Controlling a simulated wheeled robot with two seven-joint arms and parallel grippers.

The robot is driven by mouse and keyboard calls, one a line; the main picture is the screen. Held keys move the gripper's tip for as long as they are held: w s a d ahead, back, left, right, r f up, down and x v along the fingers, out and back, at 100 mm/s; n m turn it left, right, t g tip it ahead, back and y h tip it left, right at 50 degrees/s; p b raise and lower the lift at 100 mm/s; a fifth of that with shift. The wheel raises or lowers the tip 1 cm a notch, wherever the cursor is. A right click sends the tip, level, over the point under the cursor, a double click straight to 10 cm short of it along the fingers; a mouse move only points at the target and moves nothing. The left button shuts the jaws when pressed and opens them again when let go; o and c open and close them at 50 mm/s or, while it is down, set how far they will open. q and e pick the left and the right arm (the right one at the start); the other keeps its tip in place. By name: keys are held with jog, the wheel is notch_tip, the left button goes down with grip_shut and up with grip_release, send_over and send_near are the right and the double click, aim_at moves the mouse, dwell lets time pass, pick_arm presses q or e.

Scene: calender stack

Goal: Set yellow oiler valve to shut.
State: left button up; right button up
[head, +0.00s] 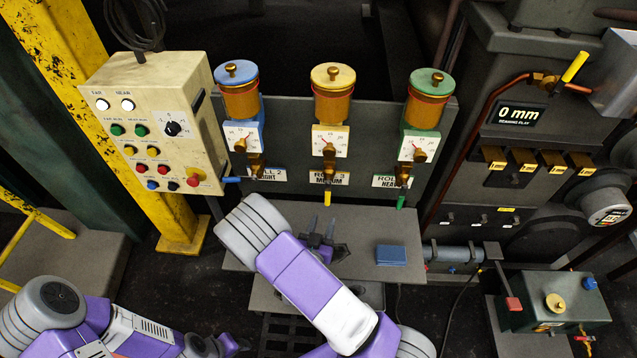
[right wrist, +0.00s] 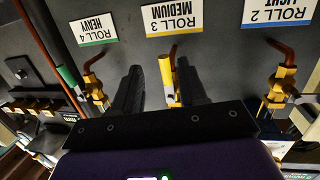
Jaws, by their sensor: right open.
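The yellow oiler (head: 332,90) is the middle one of three on the dark panel, above the "ROLL 3 MEDIUM" label. Its yellow valve handle (head: 327,198) points straight down, in line with the outlet pipe. In the right wrist view, which is upside down, the yellow handle (right wrist: 166,78) lies between my right gripper's fingers, nearer the right-hand one. My right gripper (head: 325,232) is open, just below and in front of that handle; contact cannot be told. My left gripper (head: 228,346) is low at the bottom left, far from the valve, its fingers unclear.
The green oiler's valve handle (head: 401,202) hangs down on the right; the blue oiler's handle (head: 232,180) points left. A grey shelf (head: 400,222) with a blue block (head: 391,255) lies below. A control box (head: 150,130) stands left; machinery with a "0 mm" display (head: 521,114) stands right.

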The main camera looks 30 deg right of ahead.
aim_at(327, 200)
jog(key=r, duration=0.1)
jog(key=w+r+h, duration=0.1)
jog(key=shift+w+d+r+t, duration=0.2)
jog(key=shift+r+t, duration=0.15)
jog(key=shift+t, duration=0.05)
jog(key=x, duration=0.6)
jog(key=shift+w+d+b, duration=0.2)
jog(key=shift+d+b, duration=0.1)
jog(key=shift+b, duration=0.05)
jog(key=shift+c, duration=0.4)
grip_shut()
